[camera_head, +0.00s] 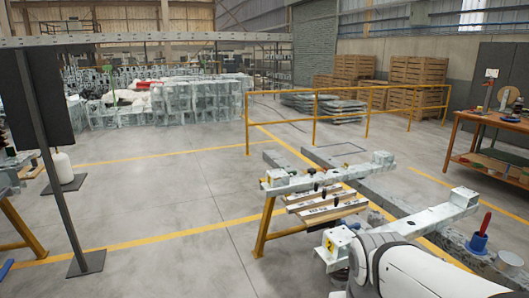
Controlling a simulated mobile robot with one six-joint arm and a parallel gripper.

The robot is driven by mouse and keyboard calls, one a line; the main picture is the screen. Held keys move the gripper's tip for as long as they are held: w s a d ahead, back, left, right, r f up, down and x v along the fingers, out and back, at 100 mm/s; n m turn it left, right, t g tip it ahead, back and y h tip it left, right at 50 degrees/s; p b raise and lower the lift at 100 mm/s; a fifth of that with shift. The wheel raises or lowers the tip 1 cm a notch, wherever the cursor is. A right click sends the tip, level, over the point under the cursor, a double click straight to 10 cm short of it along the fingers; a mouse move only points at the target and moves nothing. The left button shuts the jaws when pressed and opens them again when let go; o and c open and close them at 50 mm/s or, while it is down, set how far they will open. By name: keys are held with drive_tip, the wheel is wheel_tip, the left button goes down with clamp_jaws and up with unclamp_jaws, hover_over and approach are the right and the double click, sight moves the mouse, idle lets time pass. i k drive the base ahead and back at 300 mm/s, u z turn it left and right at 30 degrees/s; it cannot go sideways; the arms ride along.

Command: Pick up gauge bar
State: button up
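Several pale flat bars (328,207) lie side by side on a low stand in the right-centre of the head view. Small dark knobs or handles stand on them. One of these may be the gauge bar; they are too small to tell apart. A grey metal beam (335,177) with end blocks lies behind them, and a second beam (425,221) lies in front, nearer to me. My white arm (425,272) fills the bottom right corner and hides part of the near beam. My gripper's fingers do not show.
Yellow legs (264,228) carry the stand's left side. A blue holder with a red handle (479,241) stands at the right. A workbench (490,130) is at the far right. A yellow railing (345,106) runs behind. The floor (170,200) left of the stand is clear.

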sight(316, 193)
drive_tip(key=z, duration=3.05)
drive_tip(key=k, duration=1.05)
drive_tip(key=u, duration=1.25)
drive_tip(key=i, duration=1)
